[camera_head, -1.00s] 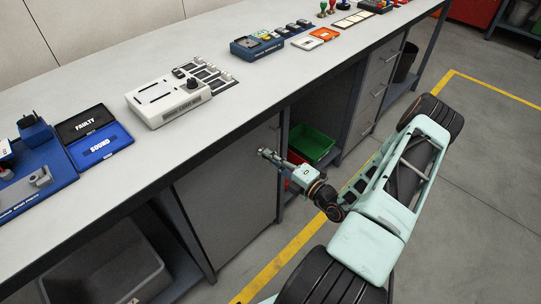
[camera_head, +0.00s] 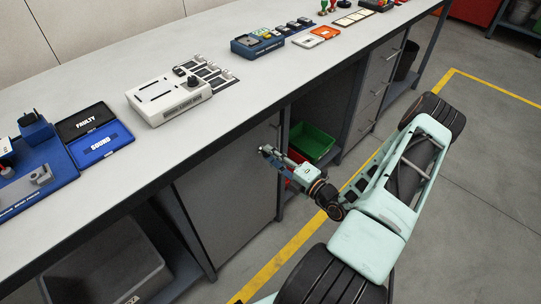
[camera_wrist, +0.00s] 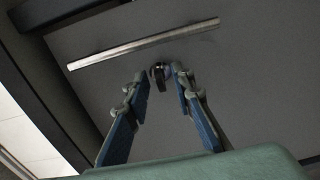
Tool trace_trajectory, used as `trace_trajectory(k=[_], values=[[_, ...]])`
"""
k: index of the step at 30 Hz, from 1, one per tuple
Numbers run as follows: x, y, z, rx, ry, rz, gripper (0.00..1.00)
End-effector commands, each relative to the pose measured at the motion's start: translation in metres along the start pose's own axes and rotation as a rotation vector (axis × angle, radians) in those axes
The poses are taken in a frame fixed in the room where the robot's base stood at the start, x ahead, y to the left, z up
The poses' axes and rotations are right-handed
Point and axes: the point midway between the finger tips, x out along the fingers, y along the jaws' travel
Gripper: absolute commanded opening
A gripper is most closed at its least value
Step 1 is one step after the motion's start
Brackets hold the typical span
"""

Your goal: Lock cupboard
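The cupboard is under the workbench, with a grey door (camera_head: 228,205) that looks shut in the head view. In the wrist view its bar handle (camera_wrist: 145,45) runs across the door, and a small dark lock with a key or knob (camera_wrist: 158,73) sits just below it. My gripper (camera_head: 264,151) is at the door's upper right part. In the wrist view my gripper (camera_wrist: 162,76) has its two fingers apart, with the lock between the fingertips. I cannot tell whether a fingertip touches it.
The workbench top (camera_head: 95,85) overhangs the door. To the right of the cupboard is an open bay with a green bin (camera_head: 311,144), then drawers (camera_head: 373,90). A grey bin (camera_head: 105,270) stands in the bay at lower left. The floor at right is clear.

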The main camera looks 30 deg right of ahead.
Motion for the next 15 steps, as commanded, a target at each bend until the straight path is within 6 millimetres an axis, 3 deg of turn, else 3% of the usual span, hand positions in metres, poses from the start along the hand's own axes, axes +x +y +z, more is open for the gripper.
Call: trace_trajectory(k=[15], values=[[-0.096, 0.0, 0.001, 0.001, -0.003, -0.001, 0.22]])
